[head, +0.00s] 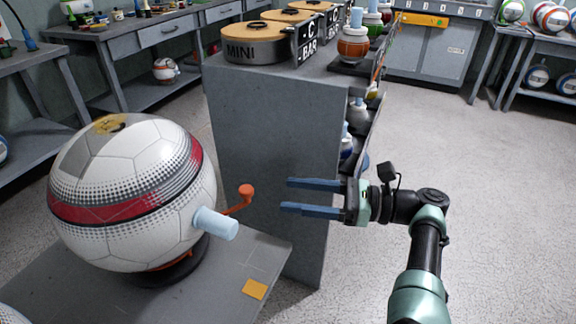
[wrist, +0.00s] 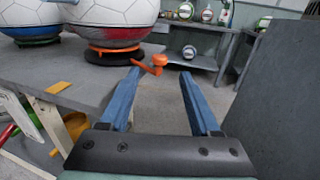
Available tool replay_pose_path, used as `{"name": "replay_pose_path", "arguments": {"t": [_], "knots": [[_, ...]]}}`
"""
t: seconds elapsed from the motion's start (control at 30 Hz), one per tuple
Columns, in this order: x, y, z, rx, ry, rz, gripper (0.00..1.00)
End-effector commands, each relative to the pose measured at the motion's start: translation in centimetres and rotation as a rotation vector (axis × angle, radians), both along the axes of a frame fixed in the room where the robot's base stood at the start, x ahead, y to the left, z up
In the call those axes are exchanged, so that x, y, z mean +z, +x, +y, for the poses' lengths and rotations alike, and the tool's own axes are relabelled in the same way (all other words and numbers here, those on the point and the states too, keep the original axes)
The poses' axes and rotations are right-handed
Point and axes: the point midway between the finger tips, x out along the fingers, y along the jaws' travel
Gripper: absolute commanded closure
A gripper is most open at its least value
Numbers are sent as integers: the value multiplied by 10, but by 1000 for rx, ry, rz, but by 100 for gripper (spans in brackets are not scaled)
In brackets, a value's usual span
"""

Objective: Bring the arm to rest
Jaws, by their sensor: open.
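My gripper (head: 288,196) is open and empty, with its two blue fingers apart. In the head view it is in the air beside the grey cabinet, pointing left toward the orange crank handle (head: 246,191). In the wrist view my gripper (wrist: 159,72) spans the lower middle, and the orange handle (wrist: 153,62) shows beyond the fingertips, apart from them. My arm reaches up from the lower right of the head view.
A large white ball (head: 125,235) with a red band sits on a dark round base on the grey bench (head: 215,300), a light blue cylinder (head: 215,223) at its side. A tall grey cabinet (head: 272,160) stands behind my gripper. Open floor (head: 480,200) lies at right.

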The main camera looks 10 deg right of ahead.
Motion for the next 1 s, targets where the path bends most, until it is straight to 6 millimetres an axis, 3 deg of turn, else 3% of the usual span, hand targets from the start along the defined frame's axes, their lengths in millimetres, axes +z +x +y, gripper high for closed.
{"name": "replay_pose_path", "arguments": {"t": [0.17,0.27,0.43,0.57,0.77,0.87,1.0], "knots": [[-2,4,1,-10,-33,-20,37],[-8,15,1,-42,-146,-86,37],[-14,50,-2,-130,-506,-326,37],[-2,76,-7,-192,-810,-559,37],[56,101,-10,-281,-1266,-951,37],[101,102,-4,-333,-1485,-1159,37],[176,84,11,-430,-1788,-1443,37]]}}
